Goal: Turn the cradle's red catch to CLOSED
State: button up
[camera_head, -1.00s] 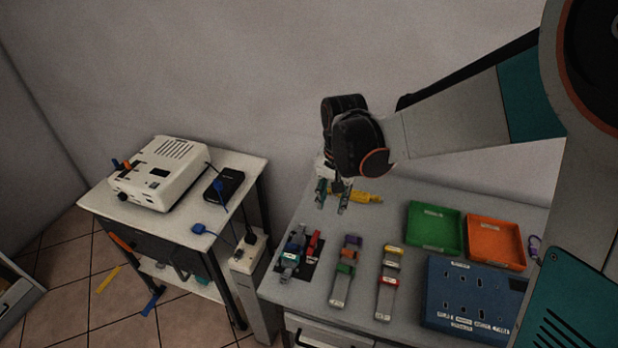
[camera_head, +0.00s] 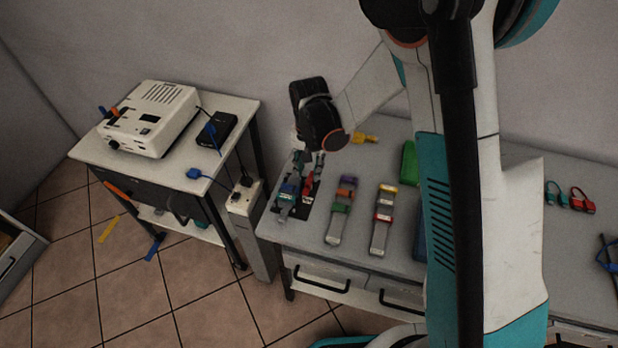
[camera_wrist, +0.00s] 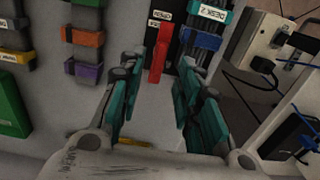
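The cradle is a dark plate (camera_head: 303,208) at the left end of the workbench. Its red catch (camera_head: 308,186) stands beside a blue clip (camera_head: 287,190) on a grey cable piece. In the wrist view the red catch (camera_wrist: 160,53) is a long bar pointing toward my gripper, with small white labels (camera_wrist: 161,18) at its far end, too small to read surely. The blue clip (camera_wrist: 201,39) is to its right, by a "DESK 2" label. My gripper (camera_wrist: 157,82) is open, teal fingers on either side of the catch's line. In the head view my gripper (camera_head: 313,160) is just behind the cradle; contact cannot be told.
Two strips with coloured clips (camera_head: 342,210) (camera_head: 383,217) lie right of the cradle. A yellow piece (camera_head: 364,138) lies behind. A side table with a white device (camera_head: 152,118) and a power strip (camera_head: 245,196) stand left. My arm hides much of the right bench.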

aim_at(309, 179)
jog(key=shift+f+b, duration=0.4)
jog(key=shift+f, duration=1.7)
grip_shut()
